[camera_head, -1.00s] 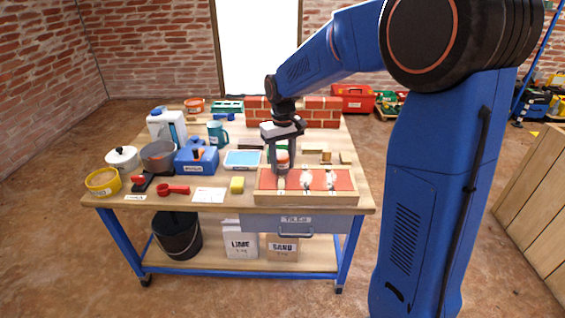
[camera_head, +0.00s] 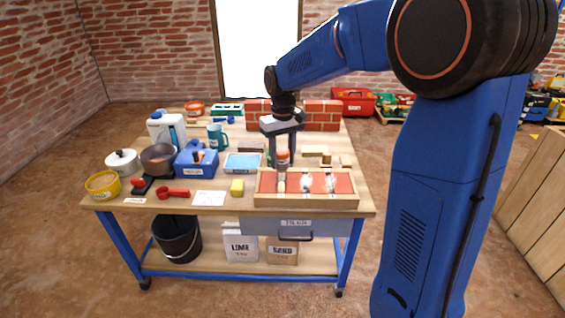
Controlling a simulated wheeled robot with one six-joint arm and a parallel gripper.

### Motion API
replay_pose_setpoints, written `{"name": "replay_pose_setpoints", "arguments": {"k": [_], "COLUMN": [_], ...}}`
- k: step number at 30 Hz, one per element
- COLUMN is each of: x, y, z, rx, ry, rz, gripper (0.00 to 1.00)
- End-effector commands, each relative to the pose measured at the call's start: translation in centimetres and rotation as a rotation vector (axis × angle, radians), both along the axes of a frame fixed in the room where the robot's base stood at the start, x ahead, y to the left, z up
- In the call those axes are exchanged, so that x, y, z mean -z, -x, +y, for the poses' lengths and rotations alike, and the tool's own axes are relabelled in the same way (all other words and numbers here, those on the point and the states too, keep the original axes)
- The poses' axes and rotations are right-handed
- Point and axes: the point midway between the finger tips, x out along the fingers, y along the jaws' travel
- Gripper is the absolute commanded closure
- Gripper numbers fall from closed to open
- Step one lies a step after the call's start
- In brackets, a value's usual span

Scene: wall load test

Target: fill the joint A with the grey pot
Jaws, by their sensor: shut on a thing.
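My gripper (camera_head: 282,148) is shut on a small grey pot with a pale and orange-red part (camera_head: 283,160). The fingers hide part of it, and its exact tilt is hard to tell. It is over the left part of a wooden-framed tray (camera_head: 305,202) at the table's front right. The tray has red panels (camera_head: 318,179) split by pale joints. The left joint (camera_head: 281,186) is just below the pot. The middle joint (camera_head: 306,182) and right joint (camera_head: 331,182) show whitish material. I cannot read which joint is A.
A small brick wall (camera_head: 322,114) stands behind my gripper. A yellow sponge (camera_head: 237,187), a white card (camera_head: 209,198), a blue tray (camera_head: 243,162) and a blue box (camera_head: 196,160) lie to the left. Small blocks (camera_head: 313,152) lie behind the tray.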

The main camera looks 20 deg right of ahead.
Motion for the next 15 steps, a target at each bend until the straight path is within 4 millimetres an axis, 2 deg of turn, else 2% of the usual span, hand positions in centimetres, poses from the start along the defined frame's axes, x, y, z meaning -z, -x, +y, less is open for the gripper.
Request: {"name": "replay_pose_setpoints", "arguments": {"k": [15], "x": [-3.4], "y": [0.0], "z": [0.0], "rx": [0.000], "ry": [0.000], "rz": [-0.002], "gripper": [0.84]}}
